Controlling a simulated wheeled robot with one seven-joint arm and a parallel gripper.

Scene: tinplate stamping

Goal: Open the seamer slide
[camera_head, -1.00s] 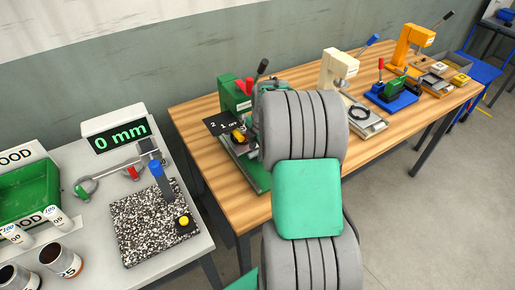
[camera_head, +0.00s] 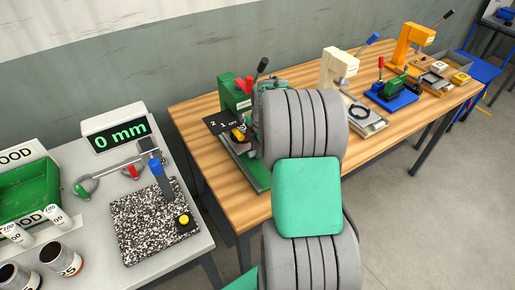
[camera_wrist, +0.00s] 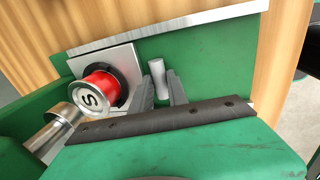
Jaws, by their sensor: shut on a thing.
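The seamer is the green machine (camera_head: 233,93) at the near left end of the wooden bench, partly behind my arm in the head view. Its green body (camera_wrist: 215,60) fills much of the wrist view. A short light-grey upright peg (camera_wrist: 157,70) stands on the green surface and looks like the slide's handle. My gripper (camera_wrist: 161,88) is shut on this peg, with one finger on each side. A dark bolted strip (camera_wrist: 160,119) crosses in front and hides the fingers' lower parts. My arm hides the gripper in the head view.
A red cylinder marked S (camera_wrist: 100,88) stands close left of my fingers, before a pale square plate (camera_wrist: 120,59). A metal rod (camera_wrist: 55,125) lies further left. A cream press (camera_head: 338,75) stands right of the seamer on the bench (camera_head: 200,110). A measuring table (camera_head: 95,205) stands left.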

